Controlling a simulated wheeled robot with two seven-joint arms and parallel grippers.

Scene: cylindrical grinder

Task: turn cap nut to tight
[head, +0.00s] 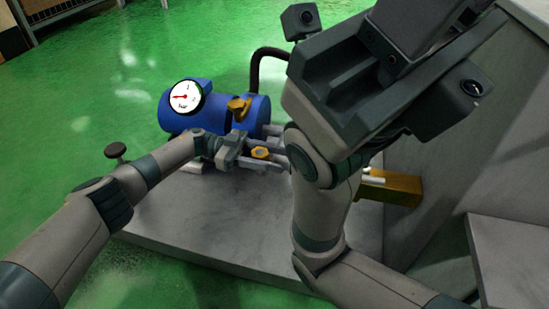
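A small brass-yellow cap nut (261,152) shows on the far side of the grey bench, in front of a blue machine body. My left gripper (263,153) reaches in from the left. Its two fingers are apart, one on the far side and one on the near side of the nut. I cannot tell whether they touch it. My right arm rises from the bottom right, and its bulky hand (350,85) is close to the camera. Its fingertips cannot be made out. It hides what lies behind it, to the right of the nut.
A blue cylinder (183,117) with a round white gauge (186,96) stands behind my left gripper. A brass fitting (239,108) and a black hose (268,51) are beside it. A dark knob (115,150) stands at the left. The near bench top (215,225) is clear.

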